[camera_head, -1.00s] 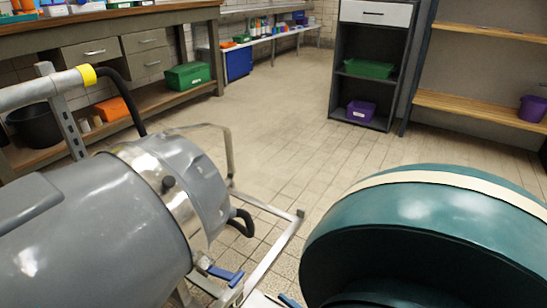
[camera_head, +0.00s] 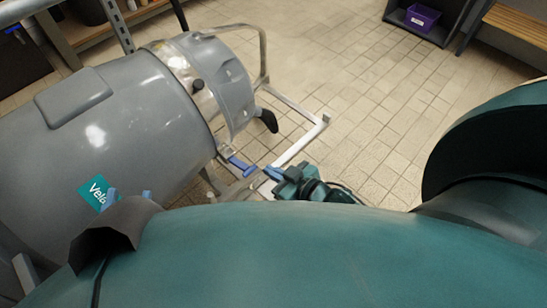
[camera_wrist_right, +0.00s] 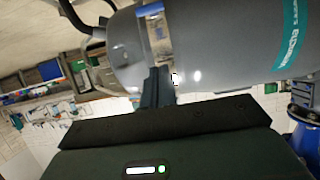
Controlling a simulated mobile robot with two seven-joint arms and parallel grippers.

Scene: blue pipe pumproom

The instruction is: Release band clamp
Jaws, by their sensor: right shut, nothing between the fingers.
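The band clamp (camera_head: 192,76) is a shiny metal strap with a dark knob around the grey cylindrical tank (camera_head: 110,120). Its blue lever (camera_head: 240,163) sticks out low on the near side. My right gripper (camera_head: 273,173) is shut and empty, its tips just right of the lever; I cannot tell if they touch. In the right wrist view, the shut fingers (camera_wrist_right: 158,72) point at the band (camera_wrist_right: 153,25), with blue parts of the clamp beyond and above them. My left gripper (camera_head: 128,195) is at lower left in front of the tank, tips apart and empty.
A pale metal frame (camera_head: 300,146) stands on the tiled floor beside the tank's end. A purple bin (camera_head: 421,18) sits on a dark shelf at the back. The floor in the middle and right is clear.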

